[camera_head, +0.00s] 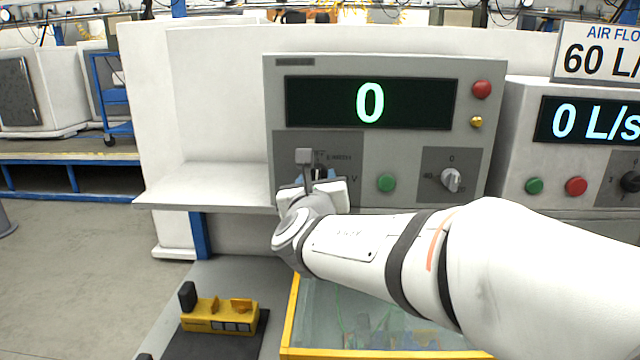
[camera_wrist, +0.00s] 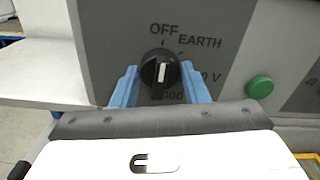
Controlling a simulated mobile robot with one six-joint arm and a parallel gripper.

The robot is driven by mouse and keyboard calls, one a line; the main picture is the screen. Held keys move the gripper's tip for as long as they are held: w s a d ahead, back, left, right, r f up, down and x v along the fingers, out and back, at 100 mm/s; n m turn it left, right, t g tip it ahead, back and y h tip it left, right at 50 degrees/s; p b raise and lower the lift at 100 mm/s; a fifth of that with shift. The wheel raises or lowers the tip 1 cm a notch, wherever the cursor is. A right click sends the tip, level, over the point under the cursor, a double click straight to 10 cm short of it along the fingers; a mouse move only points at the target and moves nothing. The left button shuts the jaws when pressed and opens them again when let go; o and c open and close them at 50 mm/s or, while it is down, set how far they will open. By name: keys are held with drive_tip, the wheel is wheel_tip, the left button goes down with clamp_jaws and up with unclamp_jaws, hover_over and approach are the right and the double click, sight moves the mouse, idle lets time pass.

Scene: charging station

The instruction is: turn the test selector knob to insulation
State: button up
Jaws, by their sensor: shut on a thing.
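The test selector knob (camera_wrist: 160,73) is round and black with a white pointer line. In the wrist view its pointer stands nearly upright, toward the OFF mark. The labels OFF and EARTH show above it; the lower labels are partly covered, with "0 V" and "000" readable. My gripper (camera_wrist: 159,80) has its blue fingers on both sides of the knob, shut on it. In the head view my gripper (camera_head: 318,183) is at the lower left of the grey tester panel (camera_head: 380,142) and hides most of the knob. The panel's display (camera_head: 370,103) reads 0.
Right of the selector are a green button (camera_head: 386,183) and a second knob (camera_head: 451,180). A red button (camera_head: 481,89) and a yellow one (camera_head: 476,121) sit higher. A white shelf (camera_head: 205,183) juts out at the left. A yellow device (camera_head: 220,314) lies below.

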drive_tip(key=shift+f+m+b, duration=0.1)
drive_tip(key=shift+m+b, duration=9.6)
drive_tip(key=shift+b, duration=2)
drive_tip(key=o, duration=1)
drive_tip(key=s, duration=0.7)
drive_tip(key=shift+s+a, duration=0.1)
drive_tip(key=shift+s, duration=0.3)
